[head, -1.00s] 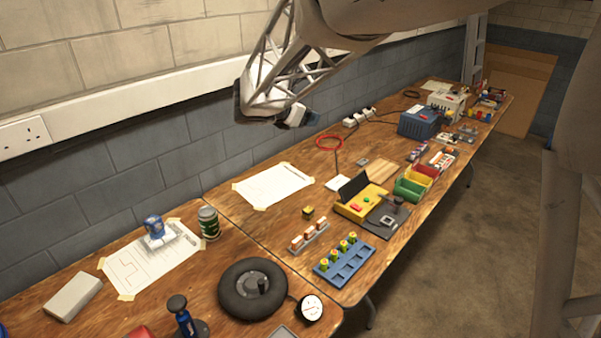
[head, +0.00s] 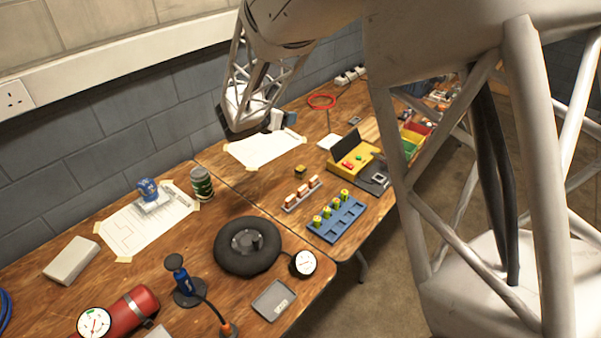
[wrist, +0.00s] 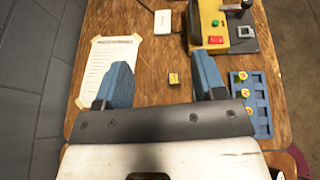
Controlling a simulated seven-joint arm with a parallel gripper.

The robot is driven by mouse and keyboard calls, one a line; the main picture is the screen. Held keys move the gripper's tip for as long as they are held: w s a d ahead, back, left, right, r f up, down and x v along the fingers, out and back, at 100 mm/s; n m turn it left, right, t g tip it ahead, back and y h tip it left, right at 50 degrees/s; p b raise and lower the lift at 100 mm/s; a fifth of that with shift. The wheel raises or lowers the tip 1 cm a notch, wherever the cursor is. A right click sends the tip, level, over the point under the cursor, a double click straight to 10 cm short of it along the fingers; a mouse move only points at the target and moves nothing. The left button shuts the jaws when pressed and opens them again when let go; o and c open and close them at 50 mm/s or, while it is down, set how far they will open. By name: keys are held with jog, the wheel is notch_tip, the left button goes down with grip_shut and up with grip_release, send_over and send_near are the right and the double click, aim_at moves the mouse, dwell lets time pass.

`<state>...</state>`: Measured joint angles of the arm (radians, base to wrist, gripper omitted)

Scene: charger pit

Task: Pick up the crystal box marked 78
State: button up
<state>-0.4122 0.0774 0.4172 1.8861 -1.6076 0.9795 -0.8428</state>
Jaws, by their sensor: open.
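I cannot read the marking 78 on anything in these frames, so I cannot tell which thing is the crystal box.
A blue tray (head: 346,229) with yellow-green cylinders stands right of the rack. A yellow unit (head: 352,163) and a red ring on a stand (head: 321,102) are farther back. A black tyre (head: 247,246), green can (head: 202,183) and red cylinder (head: 134,308) are nearer. The wall is at left.

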send_near(297, 173)
jog(key=shift+x, duration=1.15)
jog(key=shift+f, duration=0.15)
jog(key=shift+x, duration=1.25)
jog(key=shift+x, duration=2.6)
jog(key=shift+d+r, duration=0.15)
jog(key=shift+r, duration=0.05)
jog(key=c, duration=1)
jog(key=shift+r, duration=0.1)
